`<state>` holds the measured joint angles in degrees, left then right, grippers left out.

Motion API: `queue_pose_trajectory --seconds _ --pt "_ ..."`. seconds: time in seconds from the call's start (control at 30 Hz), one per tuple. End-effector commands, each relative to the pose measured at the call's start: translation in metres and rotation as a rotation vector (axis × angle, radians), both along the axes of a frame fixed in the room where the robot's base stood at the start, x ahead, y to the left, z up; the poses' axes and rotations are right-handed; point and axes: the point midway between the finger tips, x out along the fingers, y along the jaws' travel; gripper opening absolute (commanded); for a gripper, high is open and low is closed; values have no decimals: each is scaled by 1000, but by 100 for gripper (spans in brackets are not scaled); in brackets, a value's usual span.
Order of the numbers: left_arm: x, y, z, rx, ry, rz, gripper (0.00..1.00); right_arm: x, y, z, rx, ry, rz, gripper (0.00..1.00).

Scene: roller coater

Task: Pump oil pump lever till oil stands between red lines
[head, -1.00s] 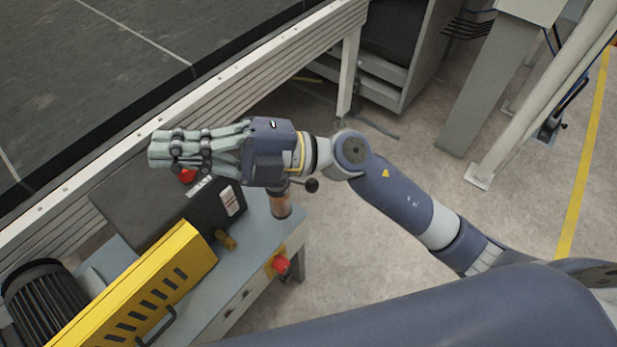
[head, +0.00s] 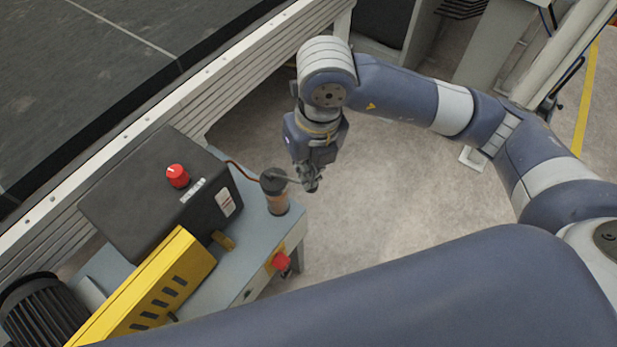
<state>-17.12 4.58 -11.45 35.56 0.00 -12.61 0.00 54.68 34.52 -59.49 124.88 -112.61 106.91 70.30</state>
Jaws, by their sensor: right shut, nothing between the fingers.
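The oil pump (head: 276,196) stands on the right end of the blue-grey machine table, with a dark cap and a brownish cylinder. Its thin lever (head: 293,180) reaches out to the right, over the table's edge. My right gripper (head: 312,186) points down at the lever's outer end, shut with nothing held between its fingers. It hides the lever's knob, and I cannot tell whether it touches it. The oil level and red lines cannot be made out. My left gripper is not in view.
A black box with a red knob (head: 177,176) and a yellow slotted guard (head: 152,290) stand left of the pump. A red button (head: 281,262) sits on the table's front. The conveyor's metal side rail (head: 190,92) runs behind. Floor to the right is clear.

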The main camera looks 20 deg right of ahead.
Motion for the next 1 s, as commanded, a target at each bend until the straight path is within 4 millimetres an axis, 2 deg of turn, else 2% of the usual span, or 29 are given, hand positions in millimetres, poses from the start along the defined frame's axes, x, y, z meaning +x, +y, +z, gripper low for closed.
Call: queue_pose_trajectory --seconds 0.1,0.2,0.63,0.77,1.0 --pt "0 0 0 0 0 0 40 6 -13 3 -55 -29 -25 0" --pt "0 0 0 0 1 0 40 8 -18 4 -73 -36 -34 0" --pt "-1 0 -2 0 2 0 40 8 -18 1 -73 -35 -34 0" --pt "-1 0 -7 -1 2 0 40 9 -18 -8 -73 -35 -35 0" --pt "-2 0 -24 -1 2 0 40 11 -18 -37 -73 -34 -35 0"
